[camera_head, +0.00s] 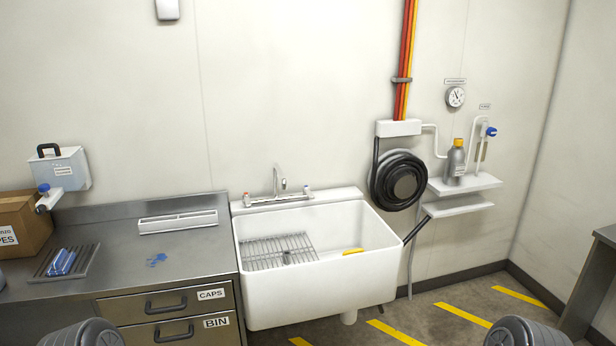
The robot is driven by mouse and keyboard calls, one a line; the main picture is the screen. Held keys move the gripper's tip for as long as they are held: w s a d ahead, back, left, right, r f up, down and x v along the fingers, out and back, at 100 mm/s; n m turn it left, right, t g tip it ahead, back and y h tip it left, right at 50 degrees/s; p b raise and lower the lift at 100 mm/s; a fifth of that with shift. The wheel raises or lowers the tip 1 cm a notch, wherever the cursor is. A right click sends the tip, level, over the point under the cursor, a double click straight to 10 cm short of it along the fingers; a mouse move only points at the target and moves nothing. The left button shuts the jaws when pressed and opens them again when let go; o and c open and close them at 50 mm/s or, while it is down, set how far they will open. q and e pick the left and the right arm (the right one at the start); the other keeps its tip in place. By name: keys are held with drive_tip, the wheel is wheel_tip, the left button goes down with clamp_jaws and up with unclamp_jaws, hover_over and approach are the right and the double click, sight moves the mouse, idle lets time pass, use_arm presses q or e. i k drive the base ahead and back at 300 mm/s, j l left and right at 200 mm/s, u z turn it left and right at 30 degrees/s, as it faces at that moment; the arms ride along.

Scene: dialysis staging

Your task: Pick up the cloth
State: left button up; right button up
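No thing in view is clearly a cloth. A blue, folded-looking bundle (61,262) lies on a dark ribbed tray (88,262) at the left of the steel counter (110,236). A small, flat blue patch (157,259) lies on the counter to its right; I cannot tell whether it is fabric or a spill. A small yellow item (353,251) lies in the white sink (320,290); its material is unclear. Dark rounded parts of my arms show at the bottom left and bottom right edges. Neither gripper is in view.
A cardboard box (24,222) stands at the counter's left end. A white slotted strip (177,222) lies at the counter's back. A wire rack (265,249) sits in the sink. A faucet (278,184) rises behind it. A grey bottle (456,163) stands on a wall shelf.

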sight(60, 266)
drive_tip(key=i+l, duration=0.1)
drive_tip(key=i, duration=0.3)
drive_tip(key=u, duration=1.05)
drive_tip(key=z, duration=0.3)
drive_tip(key=i+j+z, duration=0.15)
drive_tip(key=j+z, duration=0.15)
drive_tip(key=j, duration=0.15)
drive_tip(key=i+j+z, duration=0.1)
drive_tip(key=j+z, duration=0.15)
drive_tip(key=j, duration=0.2)
drive_tip(key=j+z, duration=0.3)
drive_tip(key=j, duration=0.7)
drive_tip(key=i+j, duration=0.15)
drive_tip(key=j, duration=0.35)
